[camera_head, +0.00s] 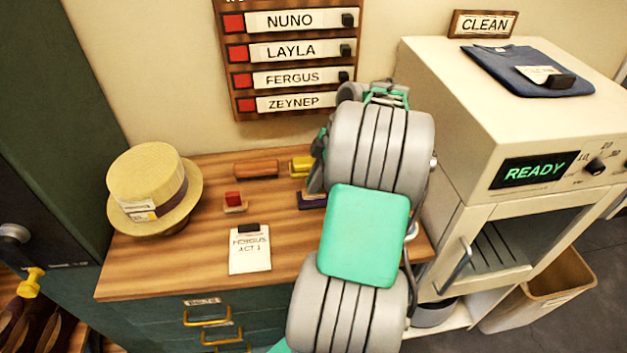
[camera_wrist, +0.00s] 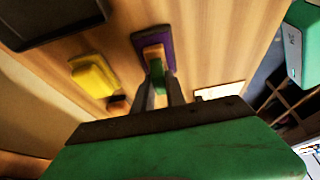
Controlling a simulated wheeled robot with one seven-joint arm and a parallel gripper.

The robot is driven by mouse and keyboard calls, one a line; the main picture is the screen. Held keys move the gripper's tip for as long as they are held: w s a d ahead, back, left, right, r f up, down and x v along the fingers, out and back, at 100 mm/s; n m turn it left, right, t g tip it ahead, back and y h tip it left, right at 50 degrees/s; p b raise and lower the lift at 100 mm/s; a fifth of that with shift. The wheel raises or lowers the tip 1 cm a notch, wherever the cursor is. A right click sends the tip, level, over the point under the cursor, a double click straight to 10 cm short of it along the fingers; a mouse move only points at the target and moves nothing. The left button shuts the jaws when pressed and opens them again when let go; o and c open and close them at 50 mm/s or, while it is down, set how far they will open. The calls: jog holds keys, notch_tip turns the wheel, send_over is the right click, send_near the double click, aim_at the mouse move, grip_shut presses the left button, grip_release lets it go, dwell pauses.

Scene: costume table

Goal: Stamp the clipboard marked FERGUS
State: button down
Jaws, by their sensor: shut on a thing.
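The clipboard marked FERGUS ACT 1 (camera_head: 249,252) lies flat near the front of the wooden table, its dark clip at the back. My gripper (camera_wrist: 160,92) is shut on a small stamp with a green handle (camera_wrist: 157,79) and a wooden base (camera_wrist: 153,53). The stamp is over a purple pad (camera_wrist: 139,40); I cannot tell whether it touches. In the head view my arm hides most of the gripper and the stamp; part of the purple pad (camera_head: 309,202) shows at its left.
A straw hat (camera_head: 150,185) stands at the table's left. A red-handled stamp (camera_head: 234,201), a brown block (camera_head: 256,169) and a yellow block (camera_head: 299,165) lie farther back. A name board (camera_head: 293,88) hangs behind. A white machine reading READY (camera_head: 470,140) stands at the right.

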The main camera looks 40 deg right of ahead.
jog(key=shift+r+p, duration=2.9)
jog(key=shift+r, duration=0.55)
